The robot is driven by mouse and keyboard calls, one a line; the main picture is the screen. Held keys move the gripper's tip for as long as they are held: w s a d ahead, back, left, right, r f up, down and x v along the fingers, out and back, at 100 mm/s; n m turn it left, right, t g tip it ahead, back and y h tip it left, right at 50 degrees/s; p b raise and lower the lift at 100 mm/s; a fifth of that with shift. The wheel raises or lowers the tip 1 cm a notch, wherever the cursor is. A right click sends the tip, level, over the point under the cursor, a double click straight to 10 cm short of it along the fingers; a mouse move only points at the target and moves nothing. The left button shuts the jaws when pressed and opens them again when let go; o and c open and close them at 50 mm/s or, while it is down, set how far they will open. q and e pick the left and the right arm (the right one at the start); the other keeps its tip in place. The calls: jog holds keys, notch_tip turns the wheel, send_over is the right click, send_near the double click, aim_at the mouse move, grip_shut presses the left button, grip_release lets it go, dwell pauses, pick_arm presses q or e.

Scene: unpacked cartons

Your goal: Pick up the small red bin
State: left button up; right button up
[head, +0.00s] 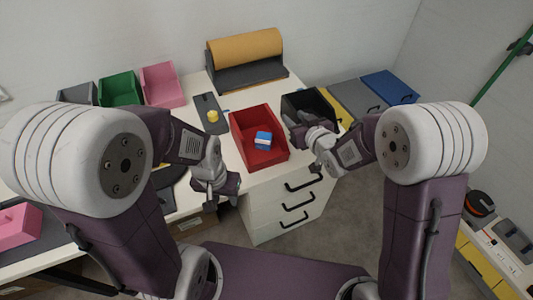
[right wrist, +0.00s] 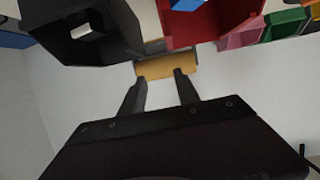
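The small red bin (head: 268,159) stands upright on the white desk, with a blue-and-white item (head: 263,140) inside it. The bin also shows at the top of the right wrist view (right wrist: 212,22). My right gripper (head: 298,126) is just right of the red bin, by the black bin, and looks apart from the red bin. Its two fingers (right wrist: 160,80) are spread with nothing between them. My left gripper (head: 222,188) is at the desk's front edge, left of and nearer than the red bin; its finger opening is not clear.
A black bin (head: 308,102) stands right of the red bin. A grey tray with a yellow item (head: 212,115) lies to the left. A tan roll (head: 245,48) is behind. Green (head: 120,89) and pink (head: 162,85) bins stand back left. Drawers (head: 290,208) are below.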

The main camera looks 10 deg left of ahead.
jog(key=g+b, duration=0.1)
send_near(276, 121)
jog(key=shift+w+a+f, duration=0.1)
jog(key=shift+w+f, duration=0.6)
jog(key=shift+w, duration=0.15)
jog(key=w+a, duration=0.1)
jog(key=w+a+f, duration=0.1)
jog(key=shift+w+n, duration=0.25)
jog(key=shift+n, duration=0.05)
jog(key=x, duration=0.5)
jog(key=shift+w+a, duration=0.25)
jog(key=shift+w, duration=0.05)
jog(key=shift+s, duration=0.1)
grip_shut()
